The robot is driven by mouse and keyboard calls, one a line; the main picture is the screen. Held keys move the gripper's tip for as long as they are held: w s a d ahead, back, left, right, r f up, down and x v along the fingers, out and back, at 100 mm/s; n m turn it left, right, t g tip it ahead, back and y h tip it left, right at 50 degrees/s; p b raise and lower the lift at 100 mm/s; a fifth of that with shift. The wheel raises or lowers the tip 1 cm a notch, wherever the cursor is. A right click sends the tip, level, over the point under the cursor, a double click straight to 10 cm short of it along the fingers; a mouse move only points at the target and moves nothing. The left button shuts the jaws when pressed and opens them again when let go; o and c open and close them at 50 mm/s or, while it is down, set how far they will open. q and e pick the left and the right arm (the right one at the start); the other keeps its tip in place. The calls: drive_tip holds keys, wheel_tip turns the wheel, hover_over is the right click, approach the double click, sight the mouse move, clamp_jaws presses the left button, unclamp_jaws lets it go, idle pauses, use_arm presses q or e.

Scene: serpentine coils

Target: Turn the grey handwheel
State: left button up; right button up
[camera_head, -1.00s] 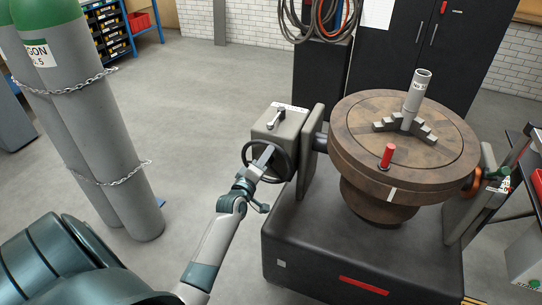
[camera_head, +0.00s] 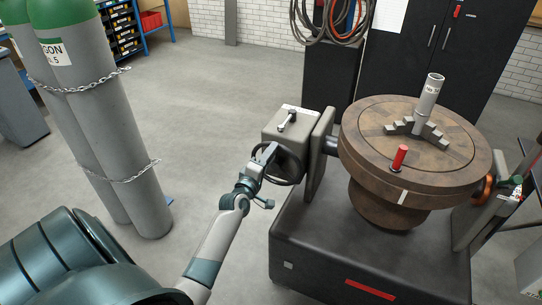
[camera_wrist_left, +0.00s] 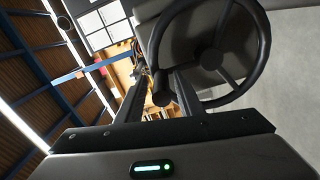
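The grey handwheel (camera_head: 292,172) is a dark ring with spokes on the front of a grey box (camera_head: 284,125). My left gripper (camera_head: 268,154) is at its upper left rim. In the left wrist view the handwheel (camera_wrist_left: 262,50) fills the upper right, with its hub and spokes in sight. A dark handle knob (camera_wrist_left: 162,88) on its rim lies between the two fingers of my left gripper (camera_wrist_left: 160,82). I cannot tell whether the fingers press on the knob. My right gripper is not in view.
A machine with a round brown table (camera_head: 370,135) stands to the right of the box, carrying a red peg (camera_head: 399,158) and a grey tube (camera_head: 429,92). Chained gas cylinders (camera_head: 125,130) stand at the left. The floor between is clear.

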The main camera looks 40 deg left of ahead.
use_arm(q)
drive_tip(key=shift+d+f, duration=0.1)
drive_tip(key=shift+f, duration=0.05)
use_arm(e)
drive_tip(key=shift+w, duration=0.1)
use_arm(q)
drive_tip(key=shift+s, duration=0.15)
